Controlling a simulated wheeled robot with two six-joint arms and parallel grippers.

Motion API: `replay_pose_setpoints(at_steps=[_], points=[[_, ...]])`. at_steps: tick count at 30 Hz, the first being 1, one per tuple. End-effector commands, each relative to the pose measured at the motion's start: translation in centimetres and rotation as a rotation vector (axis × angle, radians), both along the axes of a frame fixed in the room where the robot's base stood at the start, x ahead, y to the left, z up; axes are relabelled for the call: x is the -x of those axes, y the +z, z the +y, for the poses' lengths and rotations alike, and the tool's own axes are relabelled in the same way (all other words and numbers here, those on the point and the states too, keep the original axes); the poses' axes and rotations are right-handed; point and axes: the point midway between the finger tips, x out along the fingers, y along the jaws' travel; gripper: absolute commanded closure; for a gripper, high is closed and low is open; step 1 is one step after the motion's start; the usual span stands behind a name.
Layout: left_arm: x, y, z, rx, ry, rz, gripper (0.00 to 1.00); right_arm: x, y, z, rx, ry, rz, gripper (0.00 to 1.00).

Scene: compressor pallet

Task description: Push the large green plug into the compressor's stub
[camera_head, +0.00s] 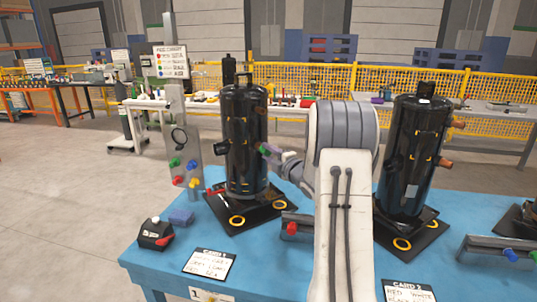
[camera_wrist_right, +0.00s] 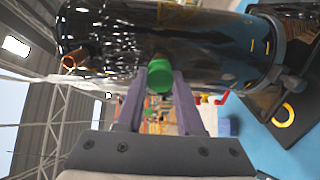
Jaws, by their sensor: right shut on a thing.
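The left compressor (camera_head: 246,140) is a tall black cylinder standing upright on a dark base plate on the blue table. My right gripper (camera_head: 271,153) is at its right side, with its purple fingers pointing at the black body. It is shut on the large green plug (camera_wrist_right: 160,76), whose round green end shows between the fingertips in the right wrist view. In the head view only a little of the green plug (camera_head: 263,148) shows, close against the compressor. The stub is hidden behind the plug and fingers, so I cannot tell how deep the plug sits. My left gripper is not in view.
A second black compressor (camera_head: 408,155) stands to the right, beyond my right arm. A grey upright panel (camera_head: 183,130) with coloured plugs stands left of the first compressor. A black box (camera_head: 155,233), a blue block (camera_head: 181,217) and a card (camera_head: 210,263) lie at the table's front left.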

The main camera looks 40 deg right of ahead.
Motion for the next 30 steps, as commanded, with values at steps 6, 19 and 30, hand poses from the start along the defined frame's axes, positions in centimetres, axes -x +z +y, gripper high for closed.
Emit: replay_pose_setpoints(at_steps=[6, 19, 30], points=[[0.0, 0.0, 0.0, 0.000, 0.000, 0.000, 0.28, 0.0, 0.0, 0.0, 0.000, 0.000, 0.000, 0.29], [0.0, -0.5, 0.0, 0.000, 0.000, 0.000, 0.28, 2.6, -0.1, 0.1, -0.001, -0.004, 0.000, 0.29], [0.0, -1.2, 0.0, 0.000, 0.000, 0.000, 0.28, 9.3, -0.1, 0.6, 0.000, -0.003, 0.000, 0.29]])
